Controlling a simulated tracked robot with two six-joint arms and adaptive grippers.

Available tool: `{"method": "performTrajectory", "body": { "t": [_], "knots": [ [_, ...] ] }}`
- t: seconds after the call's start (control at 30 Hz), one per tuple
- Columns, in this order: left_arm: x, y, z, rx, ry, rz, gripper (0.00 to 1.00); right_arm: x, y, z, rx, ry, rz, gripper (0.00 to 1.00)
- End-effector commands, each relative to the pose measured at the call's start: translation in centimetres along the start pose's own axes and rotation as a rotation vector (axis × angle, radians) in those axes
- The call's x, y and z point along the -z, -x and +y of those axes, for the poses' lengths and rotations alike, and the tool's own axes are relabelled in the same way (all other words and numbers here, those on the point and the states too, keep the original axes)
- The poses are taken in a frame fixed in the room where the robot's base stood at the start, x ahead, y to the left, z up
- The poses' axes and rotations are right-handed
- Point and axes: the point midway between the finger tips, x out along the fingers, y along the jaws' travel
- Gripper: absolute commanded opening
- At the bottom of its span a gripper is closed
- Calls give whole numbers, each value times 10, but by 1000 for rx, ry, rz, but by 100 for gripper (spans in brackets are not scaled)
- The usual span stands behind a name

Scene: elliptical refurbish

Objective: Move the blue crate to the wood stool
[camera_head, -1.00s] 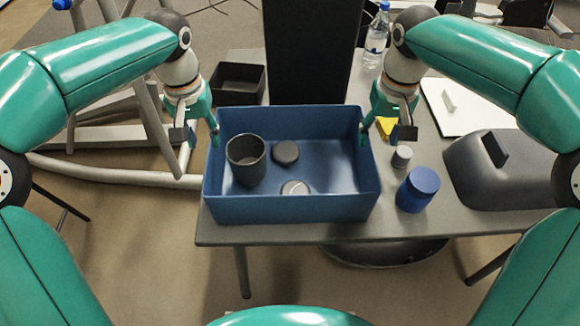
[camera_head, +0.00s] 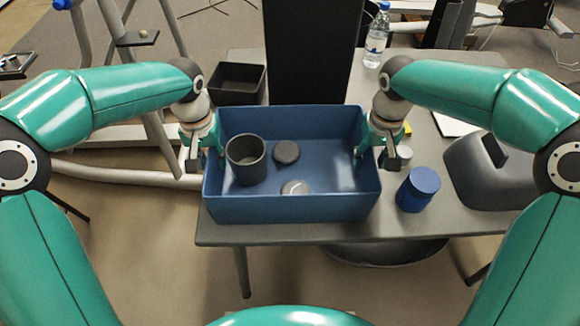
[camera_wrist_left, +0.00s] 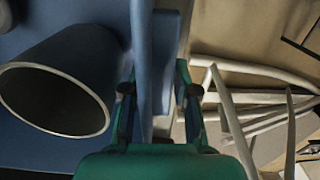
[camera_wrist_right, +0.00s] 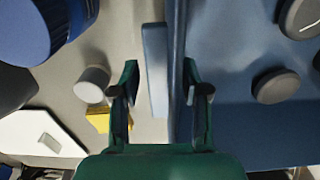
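The blue crate (camera_head: 290,209) sits on the grey table near its front left corner. A dark grey cup (camera_head: 246,161), a dark round piece (camera_head: 286,152) and a lighter round piece (camera_head: 295,189) are inside it. My left gripper (camera_head: 207,157) is open, with its fingers on either side of the crate's left wall, which also shows in the left wrist view (camera_wrist_left: 143,60). My right gripper (camera_head: 376,156) is open, with its fingers on either side of the right wall, seen in the right wrist view (camera_wrist_right: 176,60). Gaps show beside both walls. I cannot make out a wood stool.
A blue-lidded jar (camera_head: 418,189) stands close to the crate's right side. A dark grey housing (camera_head: 490,175) lies further right. A black box (camera_head: 237,84), a tall black panel (camera_head: 309,50) and a water bottle (camera_head: 376,35) are behind. Exercise-machine tubing (camera_head: 110,170) lies left.

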Motion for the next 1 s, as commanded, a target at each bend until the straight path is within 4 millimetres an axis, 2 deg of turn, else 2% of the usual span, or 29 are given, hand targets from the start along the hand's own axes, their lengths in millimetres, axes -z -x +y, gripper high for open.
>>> {"method": "performTrajectory", "body": {
  "t": [0.03, 0.13, 0.23, 0.73, 1.0],
  "knots": [
    [0, 0, 0, 0, 0, 0, 15, 0, 0, 0, 0, 0, 0, 32],
    [0, 0, 0, 0, 0, 0, 0, 0, 0, 0, 0, 0, 0, 15],
    [0, 0, 0, 0, 0, 0, 0, 0, 0, 0, 0, 1, 0, 0],
    [0, 2, -1, 0, 1, 2, 0, 1, 3, 0, 0, 1, 2, 0],
    [0, 20, -1, 0, 1, 2, 0, 1, 20, -1, 0, 2, 2, 0]
  ]
}}
